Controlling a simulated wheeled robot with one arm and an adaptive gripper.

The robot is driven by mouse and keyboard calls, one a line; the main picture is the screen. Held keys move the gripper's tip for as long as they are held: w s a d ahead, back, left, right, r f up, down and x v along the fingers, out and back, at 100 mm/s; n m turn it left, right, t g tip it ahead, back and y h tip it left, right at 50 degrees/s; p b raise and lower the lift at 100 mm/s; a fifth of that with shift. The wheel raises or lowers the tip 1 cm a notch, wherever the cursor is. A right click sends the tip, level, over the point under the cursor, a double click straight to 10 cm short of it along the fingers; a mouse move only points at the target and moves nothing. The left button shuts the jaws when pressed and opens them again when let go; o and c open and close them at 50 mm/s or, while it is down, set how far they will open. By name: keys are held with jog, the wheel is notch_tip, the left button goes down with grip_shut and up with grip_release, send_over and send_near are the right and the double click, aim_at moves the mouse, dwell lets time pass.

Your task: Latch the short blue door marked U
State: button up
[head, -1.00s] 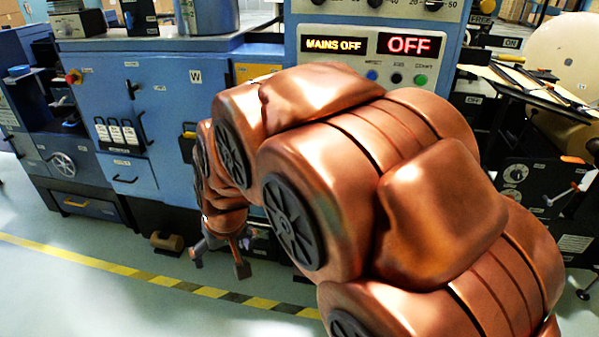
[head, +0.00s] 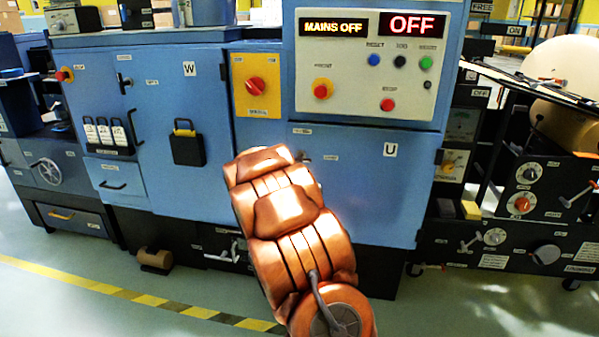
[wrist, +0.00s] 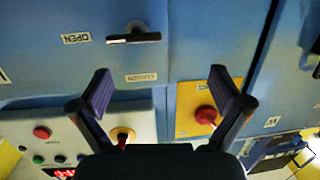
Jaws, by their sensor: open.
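The short blue door marked U (head: 375,185) is below the control panel in the head view, partly hidden by my arm. It also fills the upper left of the wrist view (wrist: 50,65), which is upside down. A black latch handle (wrist: 133,38) lies sideways on it, one end toward the OPEN label (wrist: 76,38). The CLOSED label (wrist: 141,77) is on the handle's panel side. My gripper (wrist: 160,92) is open and empty, facing the door and apart from the handle. My arm hides it in the head view. I cannot tell whether the door is flush.
The control panel (head: 365,65) shows MAINS OFF and has several buttons. A yellow plate with a red knob (head: 256,86) is beside it. The tall door marked W (head: 165,110) carries a black padlock-like block (head: 187,145). Open floor (head: 450,310) lies in front.

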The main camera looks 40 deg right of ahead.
aim_at(299, 160)
jog(key=shift+w+d+f+m+h+b, duration=0.15)
jog(key=shift+w+d+f+h+b, duration=0.3)
jog(key=shift+d, duration=1.25)
jog(key=shift+w+d+m+h+b, duration=0.15)
jog(key=shift+w+d, duration=0.55)
jog(key=shift+d, duration=1)
jog(key=shift+w+d+f+m+h+b, duration=0.15)
jog(key=shift+w+d+h, duration=0.35)
jog(key=shift+d, duration=1.2)
jog(key=shift+c, duration=0.4)
jog(key=c, duration=0.8)
